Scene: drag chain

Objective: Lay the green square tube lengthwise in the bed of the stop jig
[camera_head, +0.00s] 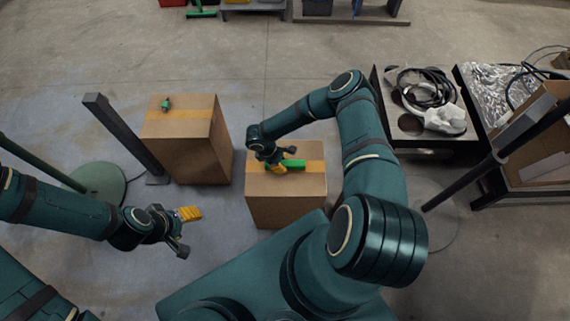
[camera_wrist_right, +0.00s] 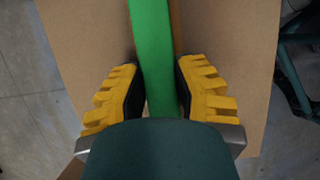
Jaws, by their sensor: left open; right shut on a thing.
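The green square tube (camera_head: 294,164) lies along the top of the middle cardboard box. In the right wrist view the tube (camera_wrist_right: 152,50) runs lengthwise between the yellow-padded fingers of my right gripper (camera_wrist_right: 158,92). That gripper (camera_head: 277,167) is shut on the tube near its left end, low over the box top. My left gripper (camera_head: 184,230) is open and empty above the floor, left of the middle box. A small green piece (camera_head: 166,104) sits on the left cardboard box; I cannot tell whether it is the stop jig. No bed is clearly visible.
The left box (camera_head: 203,150) and the middle box (camera_head: 286,212) stand apart with floor between them. A black table (camera_head: 425,142) with cables and a plastic bag stands at the right.

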